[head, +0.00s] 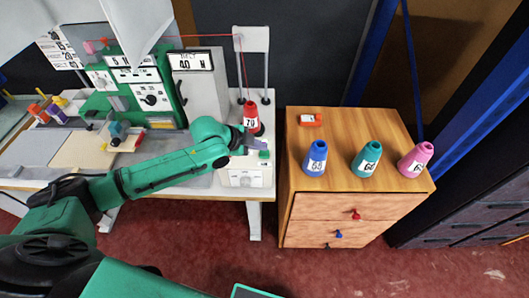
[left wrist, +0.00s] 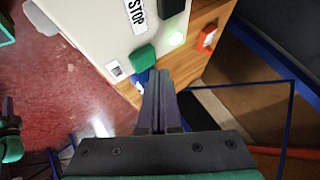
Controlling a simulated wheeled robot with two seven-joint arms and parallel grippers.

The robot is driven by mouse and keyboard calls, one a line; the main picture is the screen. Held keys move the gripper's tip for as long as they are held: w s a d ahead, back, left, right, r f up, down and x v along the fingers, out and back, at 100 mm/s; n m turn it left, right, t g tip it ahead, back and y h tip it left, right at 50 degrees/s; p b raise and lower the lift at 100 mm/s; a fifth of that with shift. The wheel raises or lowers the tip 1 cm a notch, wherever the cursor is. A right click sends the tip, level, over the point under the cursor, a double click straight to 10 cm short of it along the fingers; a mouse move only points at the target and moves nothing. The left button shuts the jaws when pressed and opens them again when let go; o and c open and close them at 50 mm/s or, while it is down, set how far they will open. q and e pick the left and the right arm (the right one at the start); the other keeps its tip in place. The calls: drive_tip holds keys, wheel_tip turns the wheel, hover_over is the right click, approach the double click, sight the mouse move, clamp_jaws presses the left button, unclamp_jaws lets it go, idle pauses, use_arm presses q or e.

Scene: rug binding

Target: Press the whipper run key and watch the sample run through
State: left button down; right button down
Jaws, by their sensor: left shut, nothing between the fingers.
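My left gripper (head: 257,146) is shut and empty, at the white control box (head: 245,175) on the table's right end. In the left wrist view its fingertips (left wrist: 160,75) lie just beside a green key (left wrist: 143,58); I cannot tell whether they touch. A STOP label (left wrist: 136,14), a dark key (left wrist: 170,8) and a glowing pale green lamp (left wrist: 177,38) are on the same box. The green whipper machine (head: 131,62) stands at the back left.
A red cone (head: 251,117) stands behind the gripper, its thread running up a stand (head: 252,40). A wooden drawer cabinet (head: 340,205) on the right carries blue (head: 316,158), teal (head: 366,159) and pink (head: 415,160) cones and a red-orange item (head: 311,119).

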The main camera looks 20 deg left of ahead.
use_arm(q)
drive_tip(key=shift+f, duration=0.4)
